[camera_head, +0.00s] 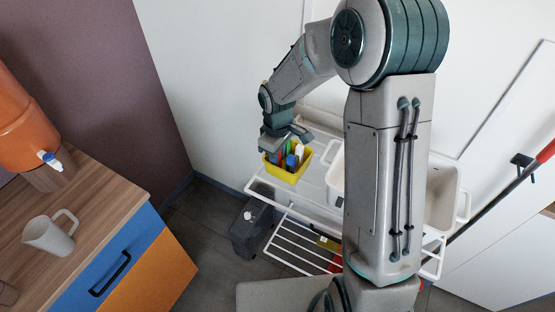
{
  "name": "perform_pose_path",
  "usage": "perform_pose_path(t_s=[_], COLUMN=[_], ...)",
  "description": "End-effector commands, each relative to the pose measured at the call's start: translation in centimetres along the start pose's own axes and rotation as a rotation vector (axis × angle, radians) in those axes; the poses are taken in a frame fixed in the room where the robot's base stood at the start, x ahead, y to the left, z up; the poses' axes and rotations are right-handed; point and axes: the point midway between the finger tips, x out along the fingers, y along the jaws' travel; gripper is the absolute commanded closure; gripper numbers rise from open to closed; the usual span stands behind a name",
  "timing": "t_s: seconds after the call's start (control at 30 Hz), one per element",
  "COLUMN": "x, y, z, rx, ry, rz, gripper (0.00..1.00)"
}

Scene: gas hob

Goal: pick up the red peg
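I cannot make out a red peg for certain. A small yellow bin (290,177) stands on the white cart and holds several upright coloured items, among them blue, green, white and orange-red ones. They are too small to tell apart. My gripper (284,143) points down at the bin's back left, over or just behind its rim. Its fingertips are partly lost against the bin and its contents, so I cannot see whether they are apart or hold anything.
The white wire cart (285,198) also carries white tubs (442,195). A dark bin (250,228) stands on the floor beside it. At left, a wooden counter (100,205) bears a mug (48,236) and an orange dispenser (25,125). A red-ended pole (500,190) leans at right.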

Motion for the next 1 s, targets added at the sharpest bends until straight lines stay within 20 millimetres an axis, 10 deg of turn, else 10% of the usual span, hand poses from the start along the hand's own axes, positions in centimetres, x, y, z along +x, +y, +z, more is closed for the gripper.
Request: perform_pose_path(t_s=[0.37,0.47,1.0], x=[1.4,1.4,-1.1], y=[0.0,0.0,0.1], z=[0.0,0.0,0.0], rx=[0.001,0.001,0.001], ry=[0.001,0.001,0.004], rz=[0.0,0.0,0.005], gripper=[0.78,1.0,1.0])
